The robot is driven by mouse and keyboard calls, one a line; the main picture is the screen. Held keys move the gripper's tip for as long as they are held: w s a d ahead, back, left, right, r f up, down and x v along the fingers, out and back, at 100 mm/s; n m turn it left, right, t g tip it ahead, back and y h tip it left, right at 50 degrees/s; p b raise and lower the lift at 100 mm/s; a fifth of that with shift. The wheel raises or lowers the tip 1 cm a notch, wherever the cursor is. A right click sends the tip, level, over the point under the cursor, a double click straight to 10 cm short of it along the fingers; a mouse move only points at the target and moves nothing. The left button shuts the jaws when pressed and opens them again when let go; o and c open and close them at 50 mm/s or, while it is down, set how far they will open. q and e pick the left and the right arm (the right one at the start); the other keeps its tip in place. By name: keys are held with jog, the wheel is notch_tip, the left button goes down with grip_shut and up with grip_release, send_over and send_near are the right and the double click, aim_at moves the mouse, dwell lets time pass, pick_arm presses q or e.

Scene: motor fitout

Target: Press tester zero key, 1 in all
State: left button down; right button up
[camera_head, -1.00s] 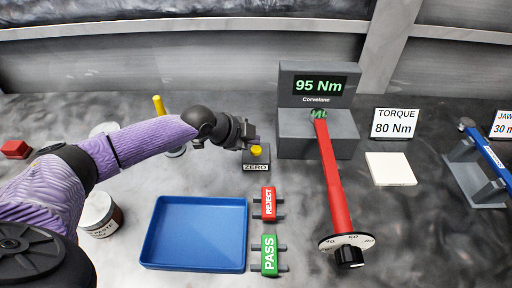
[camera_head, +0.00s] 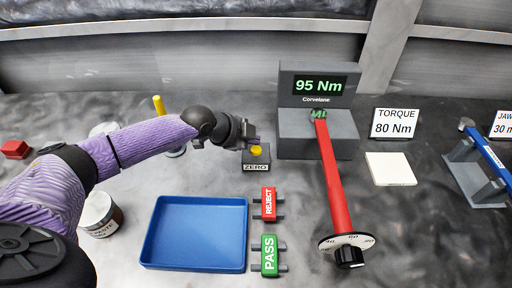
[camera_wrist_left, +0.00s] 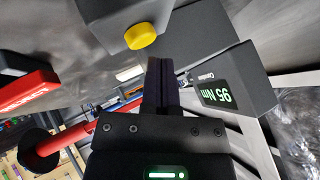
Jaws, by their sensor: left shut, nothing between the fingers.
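The tester (camera_head: 318,130) is a grey block whose screen (camera_head: 319,86) reads 95 Nm in green. The zero key is a yellow round button (camera_head: 257,150) on a small dark box (camera_head: 256,160) labelled ZERO, left of the tester. My left gripper (camera_head: 250,132) is shut and empty, just behind and above the key. In the left wrist view the yellow key (camera_wrist_left: 141,36) is beside the shut fingers (camera_wrist_left: 161,75), apart from them in the picture. I cannot tell the exact gap. My right gripper is not in view.
A red torque wrench (camera_head: 332,185) leans out from the tester. A blue tray (camera_head: 195,234), red REJECT (camera_head: 268,203) and green PASS (camera_head: 269,255) blocks lie in front. A white pad (camera_head: 388,169), a TORQUE 80 Nm sign (camera_head: 394,122) and a blue wrench (camera_head: 485,148) are at right.

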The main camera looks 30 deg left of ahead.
aim_at(253, 150)
pick_arm(q)
jog(key=shift+f, duration=0.4)
jog(key=shift+f+b, duration=0.5)
jog(key=shift+b, duration=0.15)
dwell(0.4)
jog(key=shift+r+p, duration=0.8)
jog(key=shift+r, duration=0.15)
notch_tip(253, 150, up, 5)
jog(key=p, duration=0.4)
jog(key=shift+r, duration=0.1)
